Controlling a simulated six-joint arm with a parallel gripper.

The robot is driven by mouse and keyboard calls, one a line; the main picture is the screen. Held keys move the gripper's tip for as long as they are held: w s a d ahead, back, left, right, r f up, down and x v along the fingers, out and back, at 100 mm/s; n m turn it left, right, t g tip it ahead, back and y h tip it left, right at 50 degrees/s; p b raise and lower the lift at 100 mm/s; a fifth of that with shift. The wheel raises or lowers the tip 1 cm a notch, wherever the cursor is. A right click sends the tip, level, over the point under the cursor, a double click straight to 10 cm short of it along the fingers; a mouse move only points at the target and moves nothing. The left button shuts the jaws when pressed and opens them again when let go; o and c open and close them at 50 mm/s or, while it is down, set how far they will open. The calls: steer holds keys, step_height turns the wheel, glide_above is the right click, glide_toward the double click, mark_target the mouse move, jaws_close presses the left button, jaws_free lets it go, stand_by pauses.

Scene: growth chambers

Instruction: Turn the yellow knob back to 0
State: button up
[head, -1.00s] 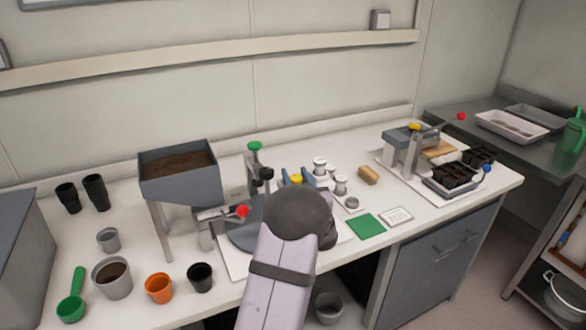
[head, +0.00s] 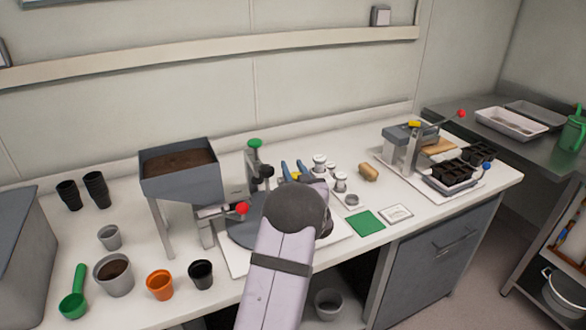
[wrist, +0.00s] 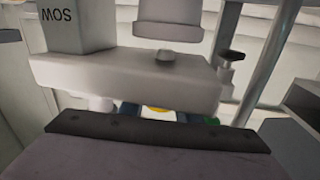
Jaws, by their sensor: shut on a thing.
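In the head view my arm reaches over the middle of the bench, to a station with a round grey plate (head: 246,222). My gripper (head: 292,170) shows only as two blue finger parts behind my dark wrist joint. In the wrist view a small bit of the yellow knob (wrist: 156,108) shows between the blue fingers, below a pale block. The gripper is shut on the knob. Most of the knob is hidden, and its scale and pointer cannot be read.
A soil hopper (head: 180,165) and a red-ended lever (head: 242,208) stand left of my arm. White jars (head: 340,181), a green mat (head: 366,223) and a second station with another yellow part (head: 414,124) lie to the right. Pots (head: 160,284) stand along the front left.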

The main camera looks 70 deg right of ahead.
steer(key=shift+t, duration=0.3)
steer(key=shift+w+a+r+n+t+y, duration=0.1)
steer(key=shift+w+n+t+y, duration=0.05)
steer(key=shift+n+t+y, duration=0.35)
steer(key=shift+w+a+n+t+y, duration=0.1)
steer(key=shift+n+t+y, duration=0.4)
steer(key=shift+w+a+n+t+y+p, duration=0.15)
steer(key=shift+n+t+y+p, duration=0.15)
steer(key=shift+n+t+y, duration=0.25)
steer(key=o, duration=0.8)
